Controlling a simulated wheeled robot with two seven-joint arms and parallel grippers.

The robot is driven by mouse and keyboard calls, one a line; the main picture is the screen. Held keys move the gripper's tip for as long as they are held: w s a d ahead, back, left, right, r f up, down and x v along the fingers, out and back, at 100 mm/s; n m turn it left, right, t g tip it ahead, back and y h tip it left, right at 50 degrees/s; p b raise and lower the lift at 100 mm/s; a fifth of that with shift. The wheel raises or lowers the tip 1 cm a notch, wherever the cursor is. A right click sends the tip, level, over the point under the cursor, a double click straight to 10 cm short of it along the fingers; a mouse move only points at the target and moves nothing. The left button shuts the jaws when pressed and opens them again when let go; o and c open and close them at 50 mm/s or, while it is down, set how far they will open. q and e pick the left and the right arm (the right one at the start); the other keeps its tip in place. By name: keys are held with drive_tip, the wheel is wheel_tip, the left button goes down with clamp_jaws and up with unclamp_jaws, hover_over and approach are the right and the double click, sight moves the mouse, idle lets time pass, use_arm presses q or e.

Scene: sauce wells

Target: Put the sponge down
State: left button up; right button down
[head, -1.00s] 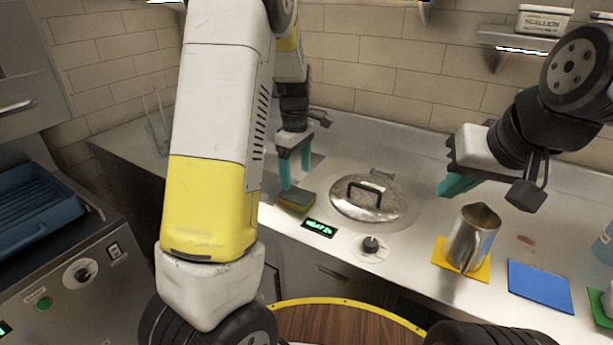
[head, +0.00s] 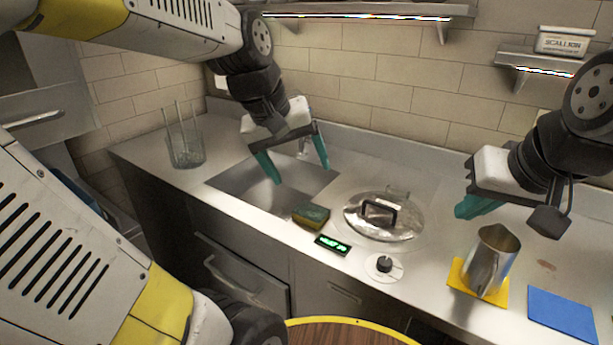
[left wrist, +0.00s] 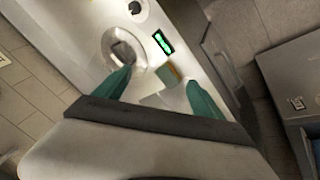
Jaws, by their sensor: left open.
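The sponge (head: 311,215), yellow with a dark green top, lies on the steel counter between the sink and the lidded well. It also shows in the left wrist view (left wrist: 173,76), beyond and between the fingers. My left gripper (head: 295,173) is open and empty, raised over the sink (head: 240,186) and apart from the sponge. Its teal fingers also show in the left wrist view (left wrist: 160,85). My right gripper (head: 474,208) is at the right above the counter; its teal fingers overlap from this angle, so I cannot tell whether it is open.
A domed steel lid (head: 384,226) with a black handle is right of the sponge. A green-lit display (head: 332,245) and a knob (head: 384,265) are in front. A steel pitcher (head: 492,262) stands on a yellow mat, beside a blue mat (head: 562,315). A glass container (head: 186,150) stands far left.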

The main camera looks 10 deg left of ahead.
use_arm(q)
drive_tip(key=s+m+t, duration=0.2)
drive_tip(key=s+m, duration=0.2)
drive_tip(key=s, duration=0.2)
drive_tip(key=shift+s+d, duration=0.3)
drive_tip(key=shift+d, duration=0.05)
idle(0.7)
drive_tip(key=o, duration=0.5)
drive_tip(key=shift+w, duration=0.15)
drive_tip(key=shift+c, duration=0.2)
drive_tip(key=m+g+y, duration=0.3)
drive_tip(key=g, duration=0.3)
hover_over(311, 210)
drive_tip(key=f, duration=1.6)
drive_tip(key=shift+a, duration=0.2)
wheel_tip(311, 210, down, 8)
drive_tip(key=shift+d+r, duration=0.1)
drive_tip(key=shift+d, duration=0.05)
